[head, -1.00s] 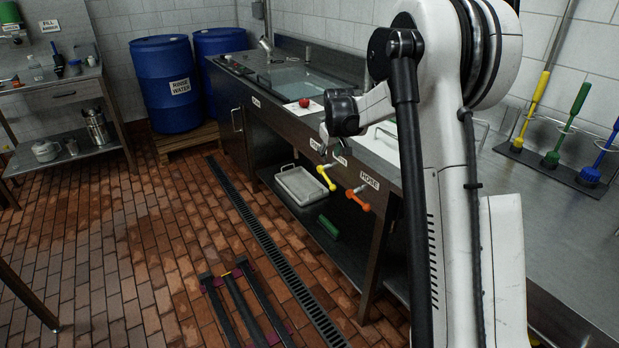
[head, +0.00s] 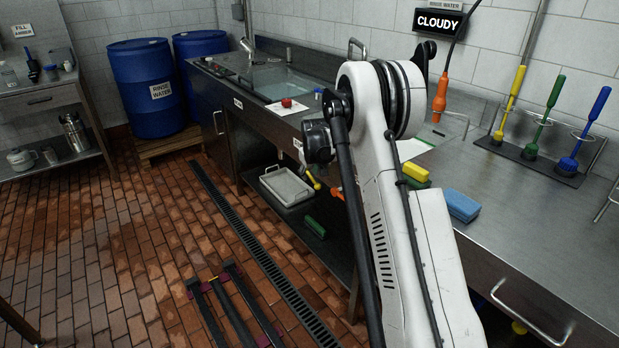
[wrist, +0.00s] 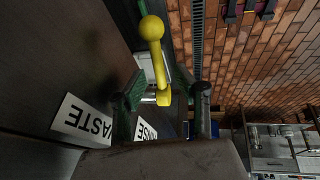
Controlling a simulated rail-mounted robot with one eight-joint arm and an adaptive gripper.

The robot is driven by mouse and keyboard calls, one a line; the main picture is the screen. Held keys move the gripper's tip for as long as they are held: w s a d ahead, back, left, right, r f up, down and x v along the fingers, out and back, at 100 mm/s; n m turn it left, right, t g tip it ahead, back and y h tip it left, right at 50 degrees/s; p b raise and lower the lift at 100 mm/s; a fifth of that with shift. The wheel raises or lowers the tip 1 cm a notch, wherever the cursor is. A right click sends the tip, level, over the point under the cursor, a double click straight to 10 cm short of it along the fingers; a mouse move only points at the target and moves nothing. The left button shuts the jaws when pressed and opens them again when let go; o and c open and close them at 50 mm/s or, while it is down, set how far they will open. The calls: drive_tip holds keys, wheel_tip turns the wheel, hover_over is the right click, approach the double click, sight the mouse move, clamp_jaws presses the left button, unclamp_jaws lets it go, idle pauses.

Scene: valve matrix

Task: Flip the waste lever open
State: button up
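A yellow lever (wrist: 153,45) with a round ball end sticks out of the dark counter front in the wrist view. The WASTE label (wrist: 85,120) is to its left and a partly hidden RINSE label (wrist: 146,131) is near its base; I cannot tell for sure which label it belongs to. My gripper (wrist: 162,98) is open, its fingers apart on either side of the lever, with no grip on it. In the head view my gripper (head: 318,152) is at the counter front and the yellow lever (head: 313,180) shows just below it.
An orange lever (head: 337,193) is right of the yellow one, partly behind my arm. A grey tray (head: 286,185) and a green brush (head: 315,228) lie on the lower shelf. The counter (head: 520,220) holds sponges and upright brushes. A CLOUDY sign (head: 438,22) hangs on the wall.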

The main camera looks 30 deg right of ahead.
drive_tip(key=shift+x, duration=1.2)
clamp_jaws()
